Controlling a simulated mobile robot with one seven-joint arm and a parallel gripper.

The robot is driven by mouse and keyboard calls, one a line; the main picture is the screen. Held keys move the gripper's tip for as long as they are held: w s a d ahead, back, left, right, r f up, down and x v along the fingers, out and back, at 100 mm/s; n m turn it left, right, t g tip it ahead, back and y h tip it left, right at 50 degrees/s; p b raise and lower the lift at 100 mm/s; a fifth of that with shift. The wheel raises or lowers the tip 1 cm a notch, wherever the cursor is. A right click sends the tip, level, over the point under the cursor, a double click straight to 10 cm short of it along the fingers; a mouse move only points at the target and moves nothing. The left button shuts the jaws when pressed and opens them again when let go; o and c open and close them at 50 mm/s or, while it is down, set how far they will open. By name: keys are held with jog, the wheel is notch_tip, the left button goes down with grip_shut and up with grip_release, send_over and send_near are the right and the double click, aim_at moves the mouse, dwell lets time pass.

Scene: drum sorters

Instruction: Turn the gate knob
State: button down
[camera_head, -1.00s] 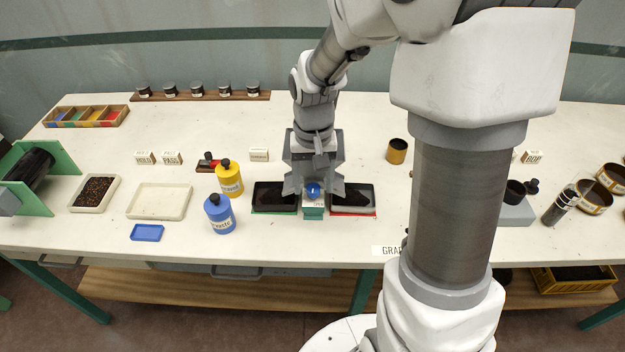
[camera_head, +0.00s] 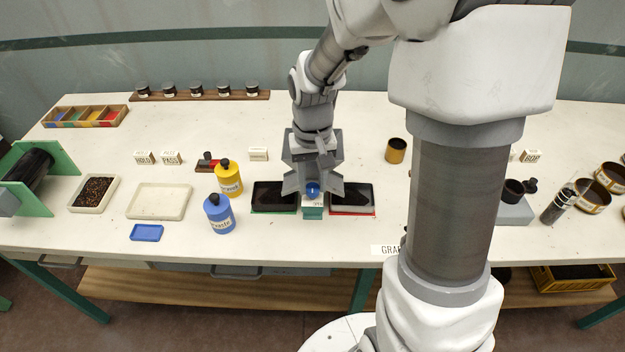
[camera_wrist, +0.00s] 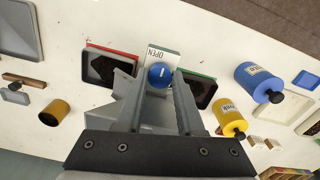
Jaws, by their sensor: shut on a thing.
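The gate knob (camera_head: 313,188) is blue and round, on a small teal block (camera_head: 313,212) between two dark trays. In the wrist view the knob (camera_wrist: 159,75) shows a white line on its face, and a label reading OPEN (camera_wrist: 158,53) lies beside it. My gripper (camera_head: 313,190) reaches down over the block, its fingers on either side of the knob. In the wrist view my gripper (camera_wrist: 158,84) is shut on the knob. The left dark tray (camera_head: 274,196) has a green edge; the right dark tray (camera_head: 351,198) has a red edge.
A yellow bottle (camera_head: 228,178) and a blue bottle (camera_head: 218,214) stand close on the left. An orange-brown cup (camera_head: 396,151) stands to the right behind the trays. A pale empty tray (camera_head: 159,202) lies farther left. The table behind my gripper is mostly clear.

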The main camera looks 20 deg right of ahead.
aim_at(313, 188)
jog(key=c, duration=0.5)
grip_release()
notch_tip(313, 188, up, 18)
jog(key=shift+f+p, duration=0.25)
jog(key=shift+p, duration=0.7)
jog(key=s+t, duration=0.2)
jog(key=s, duration=0.3)
jog(key=s+r+n+t, duration=0.1)
jog(key=s, duration=0.4)
jog(key=s+t, duration=0.2)
jog(key=s, duration=0.3)
jog(key=shift+s+a+r+t, duration=0.2)
jog(key=shift+a+r+t, duration=0.05)
jog(key=shift+r+t, duration=0.05)
